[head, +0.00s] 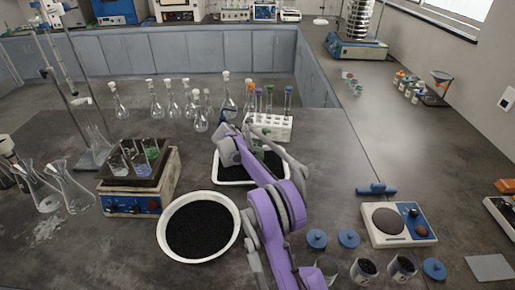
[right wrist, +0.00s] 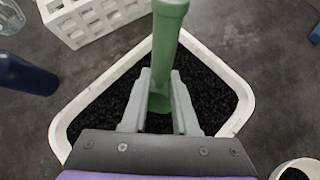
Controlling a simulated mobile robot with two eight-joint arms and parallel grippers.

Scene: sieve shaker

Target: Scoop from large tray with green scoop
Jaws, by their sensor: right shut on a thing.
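The large tray (head: 217,172) is a white rectangular tray of black granules, partly hidden behind my right arm in the head view. Its white rim also shows in the right wrist view (right wrist: 244,98). The green scoop (right wrist: 165,38) has its handle between the fingers of my right gripper (right wrist: 160,90), which is shut on it. The scoop stands roughly upright over the tray's middle. Its lower end is hidden by the gripper, so I cannot tell how deep it sits in the granules. My left gripper is not in view.
A round white bowl (head: 163,242) of black granules stands front left of the tray. A white tube rack (head: 276,133) and several flasks stand behind it. A hotplate (head: 130,203) is at left, a balance (head: 402,238) at right. Bench between tray and balance is clear.

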